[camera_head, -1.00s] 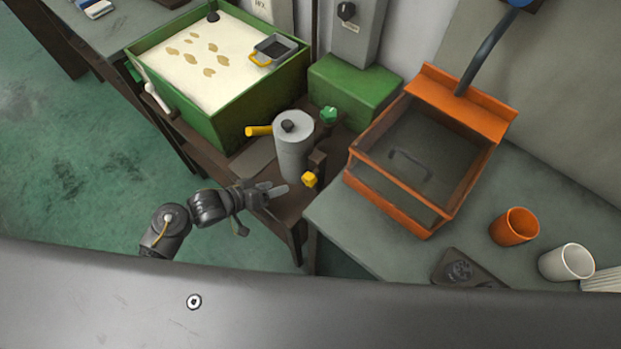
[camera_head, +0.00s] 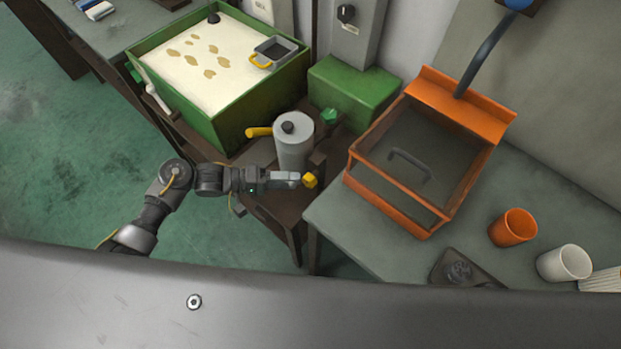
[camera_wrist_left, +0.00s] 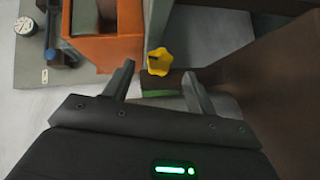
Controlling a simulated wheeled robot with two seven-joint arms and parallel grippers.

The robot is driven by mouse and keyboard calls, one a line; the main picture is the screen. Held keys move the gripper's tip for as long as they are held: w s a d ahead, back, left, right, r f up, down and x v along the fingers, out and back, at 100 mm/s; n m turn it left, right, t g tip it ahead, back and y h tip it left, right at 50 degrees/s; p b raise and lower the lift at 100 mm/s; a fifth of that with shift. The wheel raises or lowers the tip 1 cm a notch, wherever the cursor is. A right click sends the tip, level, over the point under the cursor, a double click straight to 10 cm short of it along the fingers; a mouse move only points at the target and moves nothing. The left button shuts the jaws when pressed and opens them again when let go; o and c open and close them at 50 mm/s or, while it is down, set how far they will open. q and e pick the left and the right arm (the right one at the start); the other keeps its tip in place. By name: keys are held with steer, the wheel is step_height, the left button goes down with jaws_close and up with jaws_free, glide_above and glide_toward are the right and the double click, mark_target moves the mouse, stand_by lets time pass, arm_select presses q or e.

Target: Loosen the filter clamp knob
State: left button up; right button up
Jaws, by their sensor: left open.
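The yellow star-shaped knob (camera_head: 310,180), which looks like the filter clamp knob, sits on a dark bracket at the near right side of the grey filter canister (camera_head: 292,147). In the left wrist view the knob (camera_wrist_left: 159,62) lies ahead of and between my two fingers. My left gripper (camera_head: 298,179) points right, its tips close to the knob; the same gripper (camera_wrist_left: 158,80) shows open in the left wrist view. Whether the fingers touch the knob cannot be told. My right gripper does not show.
A green tank (camera_head: 222,125) of pale liquid stands behind left, with a yellow handle (camera_head: 258,132) near the canister. A green knob (camera_head: 329,116) is behind right. An orange-framed box (camera_head: 398,203) stands right on a grey bench (camera_head: 345,226), with an orange cup (camera_head: 513,227) and a white cup (camera_head: 565,263).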

mark_target(304, 182)
arm_select(q)
steer(key=x, duration=0.6)
steer(key=shift+d+p, duration=0.1)
steer(key=shift+p, duration=0.2)
